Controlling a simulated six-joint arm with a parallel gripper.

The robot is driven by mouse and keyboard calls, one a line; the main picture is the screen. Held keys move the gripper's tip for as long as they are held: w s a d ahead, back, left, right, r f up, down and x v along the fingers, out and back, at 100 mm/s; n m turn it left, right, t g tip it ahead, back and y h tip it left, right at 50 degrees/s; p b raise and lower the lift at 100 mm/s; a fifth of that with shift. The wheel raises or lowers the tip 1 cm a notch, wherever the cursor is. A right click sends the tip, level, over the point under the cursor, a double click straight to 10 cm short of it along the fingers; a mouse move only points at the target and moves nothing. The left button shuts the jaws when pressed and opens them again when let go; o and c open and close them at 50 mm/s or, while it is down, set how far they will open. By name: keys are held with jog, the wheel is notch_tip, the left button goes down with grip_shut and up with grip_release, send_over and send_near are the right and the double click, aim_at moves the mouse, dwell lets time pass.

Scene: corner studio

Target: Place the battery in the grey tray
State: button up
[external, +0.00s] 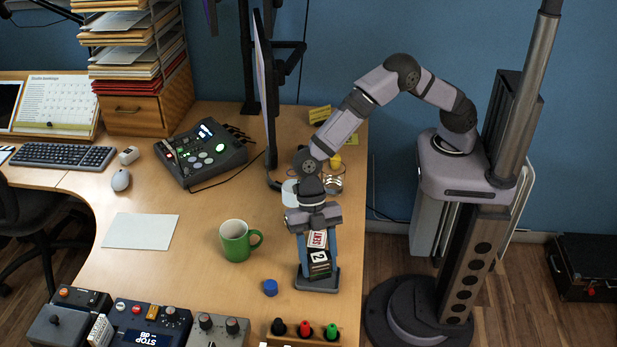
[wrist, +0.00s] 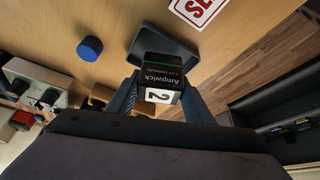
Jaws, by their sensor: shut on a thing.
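The battery (external: 319,257), a dark block with green trim and a white label marked 2, is between the fingers of my gripper (external: 317,252). In the wrist view the battery (wrist: 163,70) shows the name Ampwick, with a finger of my gripper (wrist: 160,97) on each side. My gripper is shut on it. The grey tray (external: 318,287), small and shallow, lies near the table's right edge, below the battery. The tray also shows just beyond the battery in the wrist view (wrist: 150,38). Whether the battery's lower end touches the tray is hidden.
A blue round cap (external: 270,287) lies left of the tray, and a green mug (external: 236,241) stands farther left. A wooden rack with coloured knobs (external: 303,335) is in front. A red-and-white SENT card (wrist: 197,8) lies behind the tray. The table is clear around the white paper (external: 140,231).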

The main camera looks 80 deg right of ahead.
jog(key=shift+f, duration=0.85)
jog(key=shift+f, duration=0.2)
jog(key=o, duration=1.3)
jog(key=shift+r, duration=0.15)
jog(key=shift+r, duration=0.15)
jog(key=b+v, duration=0.1)
jog(key=v, duration=1)
jog(key=shift+w+d+r+b, duration=0.15)
jog(key=shift+d+r+b, duration=0.1)
jog(key=shift+r+b, duration=0.05)
